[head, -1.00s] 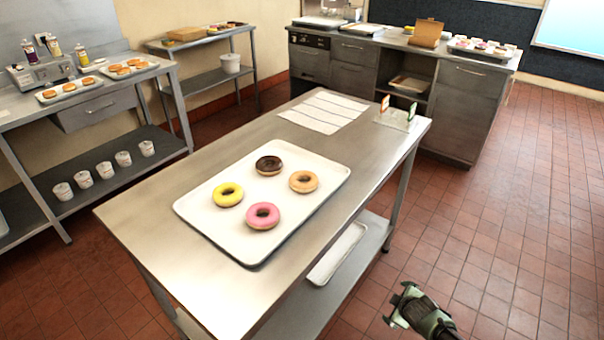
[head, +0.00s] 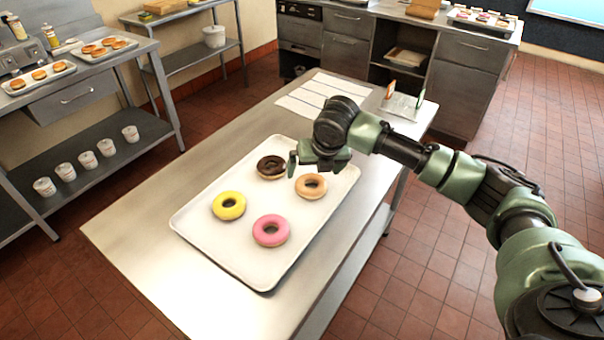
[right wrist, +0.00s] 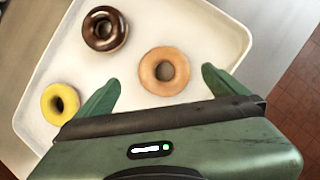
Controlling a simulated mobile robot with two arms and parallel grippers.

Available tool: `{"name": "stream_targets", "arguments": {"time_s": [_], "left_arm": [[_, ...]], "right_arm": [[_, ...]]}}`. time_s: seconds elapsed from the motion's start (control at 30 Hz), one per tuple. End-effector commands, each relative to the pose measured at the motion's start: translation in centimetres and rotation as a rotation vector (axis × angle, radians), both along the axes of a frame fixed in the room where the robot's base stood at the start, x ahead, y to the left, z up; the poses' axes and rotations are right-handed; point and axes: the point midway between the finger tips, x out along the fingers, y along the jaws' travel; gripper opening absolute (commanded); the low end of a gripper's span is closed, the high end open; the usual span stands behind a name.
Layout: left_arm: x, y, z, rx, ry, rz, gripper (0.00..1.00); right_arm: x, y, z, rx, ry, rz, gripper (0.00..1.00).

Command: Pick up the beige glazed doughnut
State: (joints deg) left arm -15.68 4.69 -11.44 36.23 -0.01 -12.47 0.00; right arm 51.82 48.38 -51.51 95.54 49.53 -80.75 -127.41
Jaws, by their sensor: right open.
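The beige glazed doughnut (head: 311,186) lies on the right side of a white tray (head: 200,243) on the steel table. It also shows in the right wrist view (right wrist: 164,71), just beyond and between the two open fingers. My right gripper (head: 318,160) is open and empty, above the tray near the beige doughnut and the chocolate doughnut (head: 271,167). In the right wrist view its green fingertips (right wrist: 160,87) stand apart, with the beige doughnut not between the pads. My left gripper is not in view.
A yellow doughnut (head: 229,206) and a pink doughnut (head: 270,230) lie on the same tray. White paper sheets (head: 322,98) and a small card stand (head: 402,103) are at the table's far end. The table's near left part is bare.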

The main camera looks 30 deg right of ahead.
Motion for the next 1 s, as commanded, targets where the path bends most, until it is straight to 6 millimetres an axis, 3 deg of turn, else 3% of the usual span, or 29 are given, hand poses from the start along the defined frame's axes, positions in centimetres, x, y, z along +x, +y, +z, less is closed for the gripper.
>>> {"name": "stream_targets", "arguments": {"time_s": [0.17, 0.3, 0.43, 0.7, 1.0], "left_arm": [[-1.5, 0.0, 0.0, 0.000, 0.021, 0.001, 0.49], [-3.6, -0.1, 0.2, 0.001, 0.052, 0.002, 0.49], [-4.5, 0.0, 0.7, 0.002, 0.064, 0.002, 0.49], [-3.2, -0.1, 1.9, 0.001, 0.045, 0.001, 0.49], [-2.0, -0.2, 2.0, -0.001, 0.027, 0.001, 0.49]], "right_arm": [[-1.0, 0.6, -0.3, -0.067, 0.058, 0.115, 1.00], [-0.5, 0.5, -1.7, -0.069, 0.062, 0.121, 1.00], [0.1, 0.3, -2.9, -0.068, 0.060, 0.119, 1.00], [1.5, -0.3, -6.5, -0.069, 0.059, 0.118, 1.00], [1.7, -0.4, -7.1, -0.069, 0.055, 0.119, 1.00]]}}
